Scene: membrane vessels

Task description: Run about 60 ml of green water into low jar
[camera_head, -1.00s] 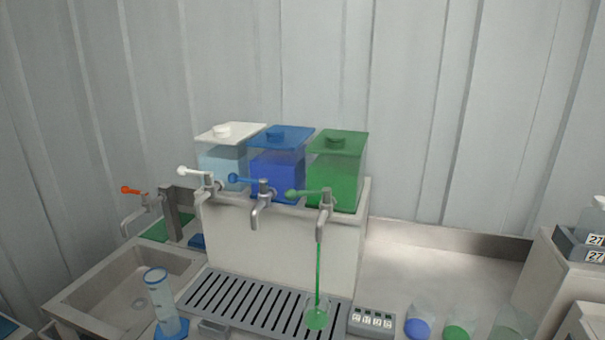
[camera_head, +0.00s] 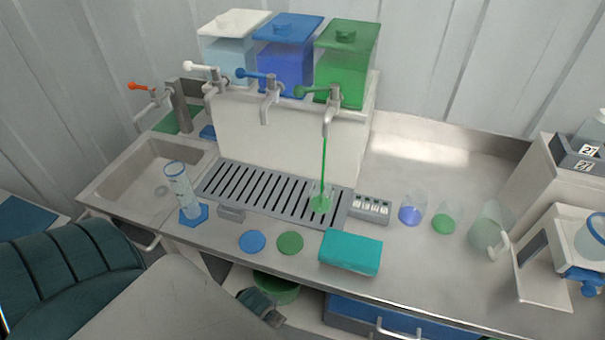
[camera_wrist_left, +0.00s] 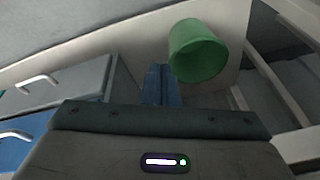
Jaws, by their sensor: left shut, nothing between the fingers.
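The green tank (camera_head: 345,75) stands at the right of three tanks on a white stand. Its tap (camera_head: 328,108) has a green lever (camera_head: 312,92) pointing left. A thin green stream (camera_head: 323,160) falls from the spout into a clear low jar (camera_head: 320,198) on the slotted drip tray. Green liquid shows low in the jar; its exact level is too small to read. My left gripper (camera_head: 265,308) is shut and empty, below the bench front. Its fingers show in the left wrist view (camera_wrist_left: 161,86). My right gripper is not in view.
A green bin (camera_head: 277,290) is close to the left gripper, under the bench. A counter (camera_head: 370,207) and several jars stand right of the tray.

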